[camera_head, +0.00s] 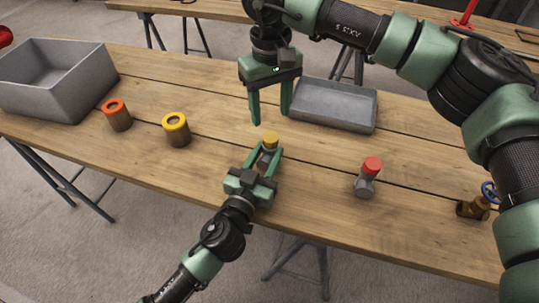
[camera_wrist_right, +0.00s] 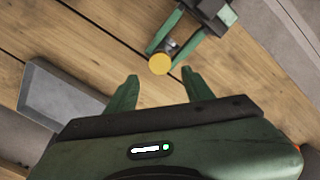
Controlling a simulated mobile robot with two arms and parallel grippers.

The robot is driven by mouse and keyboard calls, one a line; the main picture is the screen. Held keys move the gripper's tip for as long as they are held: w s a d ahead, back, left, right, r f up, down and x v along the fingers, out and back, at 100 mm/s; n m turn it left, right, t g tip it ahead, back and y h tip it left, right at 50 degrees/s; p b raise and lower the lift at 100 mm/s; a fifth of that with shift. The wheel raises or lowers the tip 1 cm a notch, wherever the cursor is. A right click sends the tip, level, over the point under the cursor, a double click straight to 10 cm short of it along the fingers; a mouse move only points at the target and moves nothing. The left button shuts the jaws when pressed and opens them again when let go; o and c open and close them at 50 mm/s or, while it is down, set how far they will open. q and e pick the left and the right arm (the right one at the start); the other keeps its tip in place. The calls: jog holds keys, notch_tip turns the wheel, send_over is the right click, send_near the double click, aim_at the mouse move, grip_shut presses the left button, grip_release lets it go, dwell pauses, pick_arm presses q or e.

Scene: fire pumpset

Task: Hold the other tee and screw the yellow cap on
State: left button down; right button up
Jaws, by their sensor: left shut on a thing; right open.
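A grey tee (camera_head: 264,157) stands on the wooden table with a yellow cap (camera_head: 270,140) on its top. My left gripper (camera_head: 268,158) is shut on this tee, one finger on each side; the tee is mostly hidden by the fingers. My right gripper (camera_head: 270,116) is open and empty, pointing down just above and behind the yellow cap. In the right wrist view the yellow cap (camera_wrist_right: 160,64) lies beyond the gap between my right fingertips (camera_wrist_right: 160,84), apart from them. Another grey tee (camera_head: 365,185) with a red cap (camera_head: 372,165) stands to the right.
A shallow grey tray (camera_head: 334,122) lies behind, close to my right gripper. A deeper grey bin (camera_head: 95,85) is at the left. A brass valve with a blue handwheel (camera_head: 476,207) is near the right end.

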aim_at(271, 137)
notch_tip(271, 137, down, 8)
jog(key=shift+r, duration=0.15)
dwell(0.4)
